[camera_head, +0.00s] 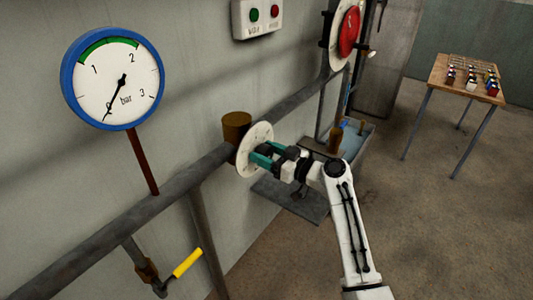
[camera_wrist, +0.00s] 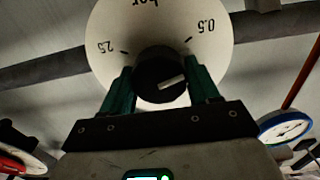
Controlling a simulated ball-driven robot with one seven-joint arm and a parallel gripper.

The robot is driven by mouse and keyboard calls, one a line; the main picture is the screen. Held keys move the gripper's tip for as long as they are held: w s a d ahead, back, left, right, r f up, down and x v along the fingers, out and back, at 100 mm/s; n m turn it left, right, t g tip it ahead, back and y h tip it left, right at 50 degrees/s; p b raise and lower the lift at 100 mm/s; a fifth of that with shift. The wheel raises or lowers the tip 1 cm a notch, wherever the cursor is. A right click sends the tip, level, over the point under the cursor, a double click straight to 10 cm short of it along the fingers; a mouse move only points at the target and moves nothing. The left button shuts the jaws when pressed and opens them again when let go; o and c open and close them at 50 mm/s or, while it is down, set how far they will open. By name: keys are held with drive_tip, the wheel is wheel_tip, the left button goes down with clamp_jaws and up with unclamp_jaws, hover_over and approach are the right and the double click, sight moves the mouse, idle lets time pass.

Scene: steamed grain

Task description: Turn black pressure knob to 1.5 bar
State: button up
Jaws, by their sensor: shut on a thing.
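The black pressure knob (camera_wrist: 160,76) sits at the middle of a round white dial plate (camera_wrist: 110,25), seen upside down in the wrist view, with "2.5" at left and "0.5" at right. The knob's pale pointer mark (camera_wrist: 171,85) points right and slightly up in that picture. My gripper (camera_wrist: 160,80) has its teal fingers shut on the knob, one on each side. In the head view my gripper (camera_head: 262,158) reaches the dial plate (camera_head: 247,166) on the pipe; the knob is hidden there. The blue-rimmed bar gauge (camera_head: 145,85) has its needle pointing down-left near 0.
A grey pipe (camera_head: 100,238) runs along the wall, with a brown fitting (camera_head: 236,124) beside the dial plate. A yellow valve handle (camera_head: 187,262) is below. A red round part (camera_head: 349,31) and a button box (camera_head: 257,18) are above. A wooden table (camera_head: 440,72) stands far right.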

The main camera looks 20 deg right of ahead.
drive_tip(key=shift+m+b, duration=0.3)
drive_tip(key=shift+m, duration=0.3)
drive_tip(key=m+b, duration=0.1)
drive_tip(key=m, duration=0.3)
drive_tip(key=shift+d, duration=0.15)
drive_tip(key=m, duration=0.5)
drive_tip(key=shift+w+d+m, duration=0.1)
drive_tip(key=shift+w+m, duration=0.05)
drive_tip(key=shift+m, duration=0.15)
drive_tip(key=m+p, duration=0.2)
drive_tip(key=m, duration=0.4)
drive_tip(key=shift+d, duration=0.1)
drive_tip(key=shift+f+m+p, duration=0.2)
drive_tip(key=shift+m+p, duration=0.95)
drive_tip(key=shift+m, duration=0.95)
drive_tip(key=o, duration=0.8)
drive_tip(key=shift+d+f, duration=0.1)
drive_tip(key=shift+f, duration=0.05)
drive_tip(key=shift+o, duration=0.8)
